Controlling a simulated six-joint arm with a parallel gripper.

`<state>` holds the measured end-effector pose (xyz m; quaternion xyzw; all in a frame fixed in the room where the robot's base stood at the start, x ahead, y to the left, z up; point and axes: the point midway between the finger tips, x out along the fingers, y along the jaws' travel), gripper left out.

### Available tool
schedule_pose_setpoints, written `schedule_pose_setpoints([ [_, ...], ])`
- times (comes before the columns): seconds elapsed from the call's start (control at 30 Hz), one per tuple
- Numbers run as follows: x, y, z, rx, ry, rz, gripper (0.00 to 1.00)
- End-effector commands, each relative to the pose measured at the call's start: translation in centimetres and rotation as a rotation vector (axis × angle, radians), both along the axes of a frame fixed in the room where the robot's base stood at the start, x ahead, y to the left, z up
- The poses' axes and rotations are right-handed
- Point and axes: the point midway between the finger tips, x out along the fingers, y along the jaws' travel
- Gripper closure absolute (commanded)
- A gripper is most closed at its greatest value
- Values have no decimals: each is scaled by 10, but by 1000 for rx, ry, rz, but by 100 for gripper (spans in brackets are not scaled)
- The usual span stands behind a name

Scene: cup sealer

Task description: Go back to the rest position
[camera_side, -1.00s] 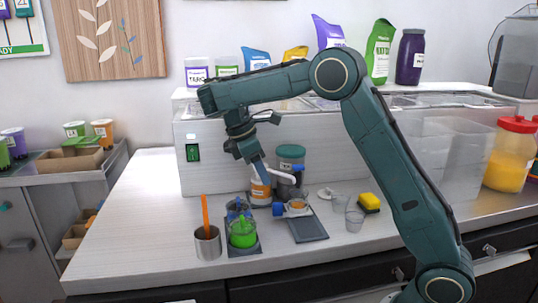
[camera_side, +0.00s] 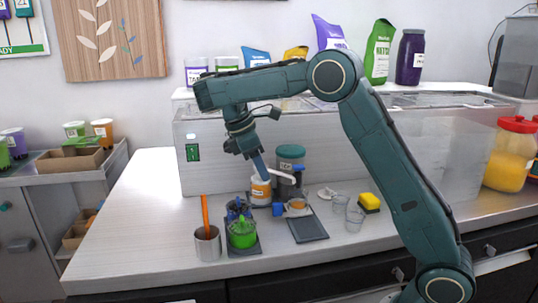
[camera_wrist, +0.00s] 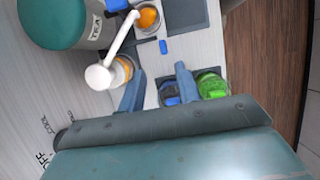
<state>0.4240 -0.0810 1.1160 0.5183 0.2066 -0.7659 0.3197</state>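My gripper (camera_side: 260,167) hangs over the counter, tilted downward, above and behind the green cup. A clear cup with orange contents (camera_side: 297,205) stands by a dark plate. The green cup (camera_side: 242,235) sits on another dark plate, beside blue parts (camera_side: 237,208).
A steel cup (camera_side: 207,245) holds an orange stick. A teal-lidded canister (camera_side: 291,160) stands behind the jar. Clear cups (camera_side: 354,220) and a yellow sponge (camera_side: 369,203) lie to the right. The counter's left part (camera_side: 140,210) is clear.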

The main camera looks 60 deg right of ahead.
Motion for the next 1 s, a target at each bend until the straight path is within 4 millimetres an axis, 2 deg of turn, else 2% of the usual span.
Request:
schedule_pose_setpoints([
  [0.27, -20, -9, 26, -37, -81, -50, 66],
  [0.6, -62, -16, 61, -74, -263, -159, 66],
  [1.0, -118, -6, 77, -35, -494, -309, 66],
])
